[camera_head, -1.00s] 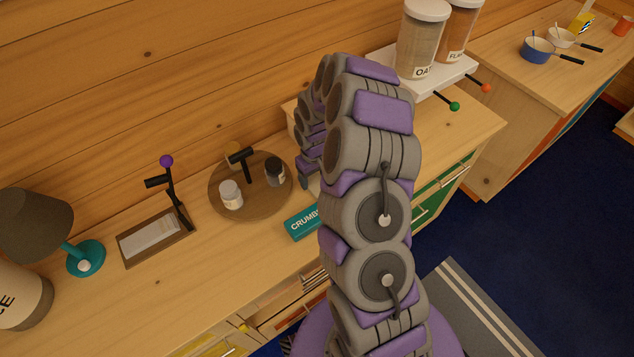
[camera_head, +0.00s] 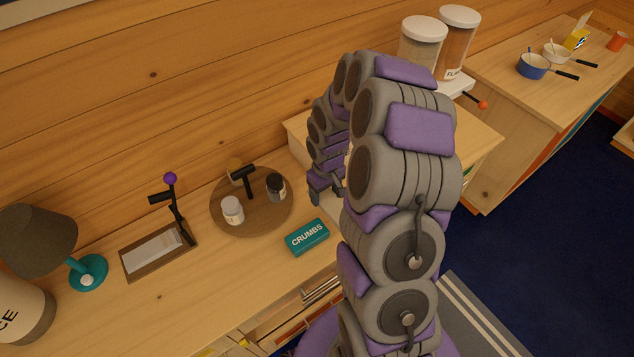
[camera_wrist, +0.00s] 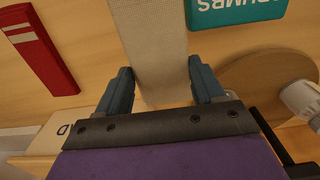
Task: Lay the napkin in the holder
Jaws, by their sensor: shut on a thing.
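The napkin (camera_wrist: 157,45) is a pale beige woven strip in the wrist view, running between the two blue-grey fingers of my gripper (camera_wrist: 162,88). My gripper is shut on it. In the head view my gripper (camera_head: 324,192) is low over the counter, right of the round board and behind the teal CRUMBS box; my arm hides much of that spot. The holder (camera_head: 128,268) is a shallow brown tray on the counter at the left, with pale flat napkins in it. A dark upright arm with a purple ball (camera_head: 170,179) stands at its right side.
The round wooden board (camera_head: 225,222) with small jars stands between holder and gripper. The teal CRUMBS box (camera_head: 307,237) lies close to my gripper. A lamp (camera_head: 88,272) is left of the holder. A red striped item (camera_wrist: 40,50) shows in the wrist view. Counter in front of the holder is clear.

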